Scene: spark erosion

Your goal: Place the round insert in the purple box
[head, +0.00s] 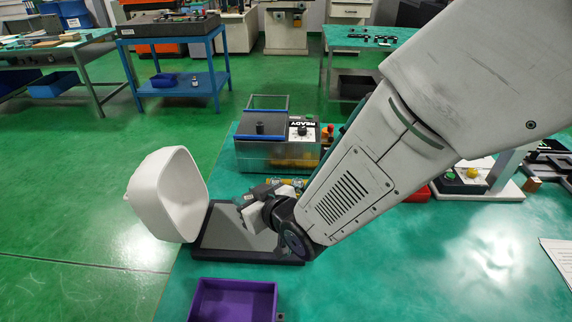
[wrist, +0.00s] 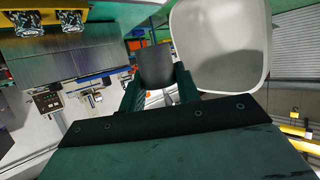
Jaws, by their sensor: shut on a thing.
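The round insert looks like a dark grey cylinder (wrist: 157,66) in the wrist view. My gripper (wrist: 158,82) is shut on it, with one green finger on each side. In the head view my gripper (head: 262,200) is above the grey tray at the table's left side, and I cannot make out the insert there. The purple box (head: 236,286) stands open at the bottom of the head view, on the near left edge of the table. Its visible inside is empty. My gripper is beyond the box and apart from it. The box does not show clearly in the wrist view.
A flat grey tray with a dark rim (head: 215,238) lies beyond the box. A metal machine with a READY panel (head: 270,150) stands behind it. Green table surface (head: 400,265) is clear to the right of the box. A white sheet (head: 560,258) lies far right.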

